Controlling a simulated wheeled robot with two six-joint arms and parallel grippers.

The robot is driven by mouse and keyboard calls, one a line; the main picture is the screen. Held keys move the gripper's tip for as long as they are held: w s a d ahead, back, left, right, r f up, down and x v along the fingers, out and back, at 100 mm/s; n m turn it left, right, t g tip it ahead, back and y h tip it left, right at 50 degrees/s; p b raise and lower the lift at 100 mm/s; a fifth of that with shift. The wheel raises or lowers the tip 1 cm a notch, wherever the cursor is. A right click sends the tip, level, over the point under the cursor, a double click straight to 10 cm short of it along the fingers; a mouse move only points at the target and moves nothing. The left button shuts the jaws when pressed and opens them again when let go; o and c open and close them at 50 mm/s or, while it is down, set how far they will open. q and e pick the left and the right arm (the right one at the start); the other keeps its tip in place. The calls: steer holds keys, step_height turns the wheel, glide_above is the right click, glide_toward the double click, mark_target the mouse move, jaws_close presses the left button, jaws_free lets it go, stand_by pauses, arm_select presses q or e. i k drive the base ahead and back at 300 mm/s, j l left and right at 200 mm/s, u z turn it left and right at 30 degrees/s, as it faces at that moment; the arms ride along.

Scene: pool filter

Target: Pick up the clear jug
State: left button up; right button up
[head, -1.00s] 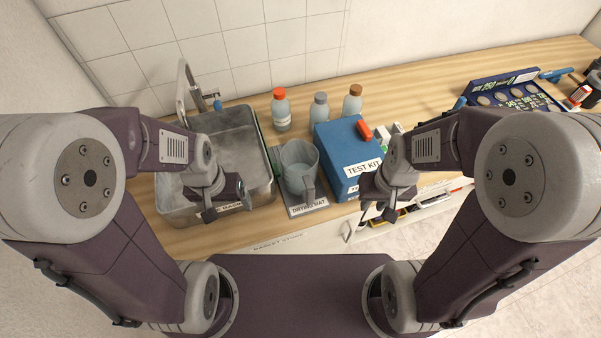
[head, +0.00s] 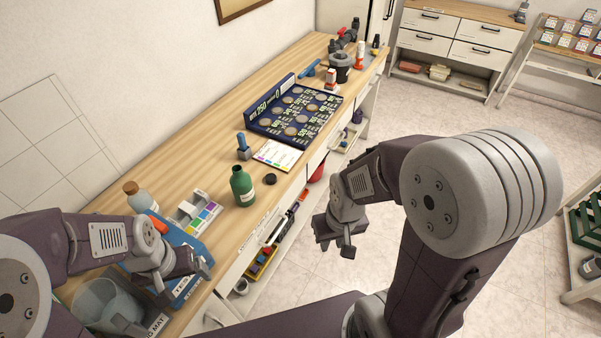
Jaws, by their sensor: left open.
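The clear jug (head: 103,303) is at the lower left of the head view, on the grey drying mat (head: 158,325) at the counter's front. Its lower part is cut off by the frame edge. My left gripper (head: 185,280) is open and empty, above and right of the jug in the picture, in front of the blue test kit box (head: 190,250). It appears apart from the jug. My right gripper (head: 334,243) hangs in front of the counter over the floor and holds nothing; its finger gap is unclear.
A green bottle (head: 242,186), black cap (head: 269,179), colour chart (head: 277,155) and blue tray of discs (head: 300,112) stand along the wooden counter (head: 165,165).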

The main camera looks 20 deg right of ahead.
mark_target(103, 306)
steer(key=u, duration=1.25)
